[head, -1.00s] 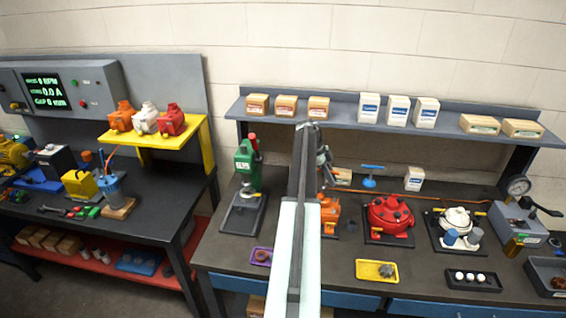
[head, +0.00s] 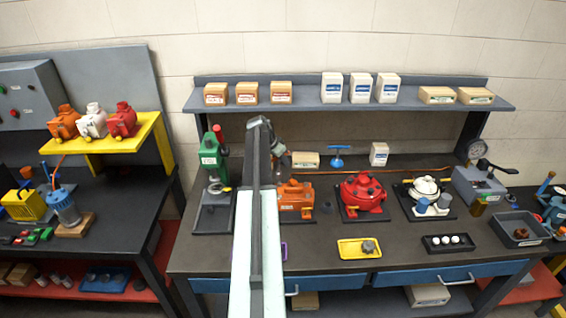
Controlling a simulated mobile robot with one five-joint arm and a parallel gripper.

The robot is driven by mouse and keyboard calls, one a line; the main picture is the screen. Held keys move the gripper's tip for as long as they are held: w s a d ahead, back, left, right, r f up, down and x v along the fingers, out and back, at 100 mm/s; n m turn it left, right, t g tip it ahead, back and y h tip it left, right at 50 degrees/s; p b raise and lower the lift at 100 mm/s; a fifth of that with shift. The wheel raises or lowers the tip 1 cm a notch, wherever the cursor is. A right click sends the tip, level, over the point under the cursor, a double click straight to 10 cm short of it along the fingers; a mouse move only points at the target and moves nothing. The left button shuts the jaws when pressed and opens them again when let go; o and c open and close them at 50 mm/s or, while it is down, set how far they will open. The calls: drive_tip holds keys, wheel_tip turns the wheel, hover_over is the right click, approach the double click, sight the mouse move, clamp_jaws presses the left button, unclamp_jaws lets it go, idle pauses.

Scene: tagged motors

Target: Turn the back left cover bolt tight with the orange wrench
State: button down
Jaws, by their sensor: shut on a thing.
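My arm reaches away over the bench, and my gripper (head: 284,164) hangs at its far end, just behind and above the orange motor (head: 296,200). The fingers are small and partly hidden by my arm. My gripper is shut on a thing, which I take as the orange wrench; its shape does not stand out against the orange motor. A red motor (head: 363,193) with a round, knobbed cover stands on a dark plate to the right. A white motor (head: 424,188) stands further right. The back left cover bolt cannot be made out.
A green press (head: 211,160) stands left of my arm. A yellow tray (head: 345,250) and a black tray (head: 430,246) lie along the bench front. A blue T-handled tool (head: 337,156) stands behind. A shelf (head: 310,104) with boxes runs above the bench.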

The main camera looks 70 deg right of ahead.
drive_tip(key=n+t, duration=0.1)
drive_tip(key=n, duration=0.2)
drive_tip(key=w+n+t, duration=0.1)
drive_tip(key=n+t, duration=0.1)
drive_tip(key=n, duration=0.1)
drive_tip(key=w+f+n+t+b, duration=0.1)
drive_tip(key=n+t, duration=0.1)
drive_tip(key=n, duration=0.2)
drive_tip(key=shift+d+f, duration=0.1)
drive_tip(key=shift+d, duration=0.1)
drive_tip(key=n+t, duration=0.1)
drive_tip(key=n, duration=0.1)
drive_tip(key=w+n+t+y, duration=0.1)
drive_tip(key=n, duration=0.2)
drive_tip(key=a+n+t+y, duration=0.1)
drive_tip(key=n, duration=0.1)
drive_tip(key=shift+w+f+n+b, duration=0.15)
drive_tip(key=shift+f+n+b, duration=0.2)
drive_tip(key=shift+n, duration=0.05)
drive_tip(key=shift+f+b, duration=1.2)
drive_tip(key=shift+b, duration=0.05)
